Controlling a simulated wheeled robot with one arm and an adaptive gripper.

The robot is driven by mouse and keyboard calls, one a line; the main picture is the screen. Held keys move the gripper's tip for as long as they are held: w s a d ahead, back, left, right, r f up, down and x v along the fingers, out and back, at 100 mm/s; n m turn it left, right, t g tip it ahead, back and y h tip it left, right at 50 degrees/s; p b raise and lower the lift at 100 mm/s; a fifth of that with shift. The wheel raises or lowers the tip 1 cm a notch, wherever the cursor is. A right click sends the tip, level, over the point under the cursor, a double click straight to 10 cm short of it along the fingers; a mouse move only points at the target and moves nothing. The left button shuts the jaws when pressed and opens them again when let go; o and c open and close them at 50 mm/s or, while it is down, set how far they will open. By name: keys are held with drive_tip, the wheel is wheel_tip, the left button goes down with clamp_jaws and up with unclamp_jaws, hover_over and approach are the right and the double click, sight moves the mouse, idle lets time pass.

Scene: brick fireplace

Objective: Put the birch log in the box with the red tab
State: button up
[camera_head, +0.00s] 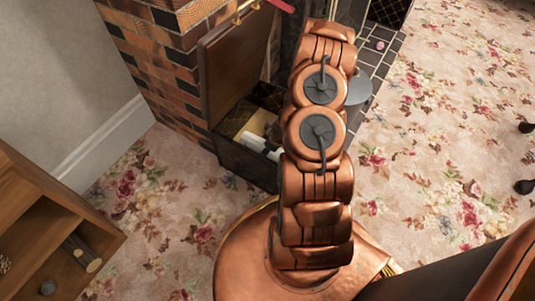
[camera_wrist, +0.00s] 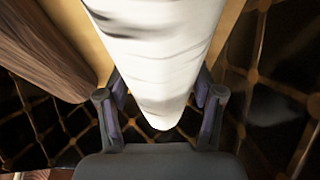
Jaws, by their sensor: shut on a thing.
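The white birch log (camera_wrist: 160,50) with dark streaks fills the upper middle of the wrist view. My gripper (camera_wrist: 160,98) is shut on it, with one finger on each side. Dark surfaces with a gold diamond lattice lie behind the log. In the head view, an open dark box (camera_head: 243,160) stands against the brick fireplace, its brown lid (camera_head: 232,72) raised. A white piece (camera_head: 253,141) shows inside; I cannot tell whether it is the held log. A red strip (camera_head: 281,5) shows at the top by the lid. My arm hides my gripper and part of the box there.
A wooden shelf unit (camera_head: 40,205) at the left holds a dark log (camera_head: 80,252). A brown, rounded wooden surface (camera_wrist: 45,45) is close to the log in the wrist view. A grey round object (camera_head: 359,90) stands right of my arm. Floral carpet (camera_head: 440,130) lies open at right.

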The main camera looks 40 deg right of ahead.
drive_tip(key=shift+f+b, duration=0.5)
drive_tip(key=shift+f, duration=1.1)
drive_tip(key=shift+f, duration=0.15)
drive_tip(key=o, duration=1.6)
drive_tip(key=shift+o, duration=0.2)
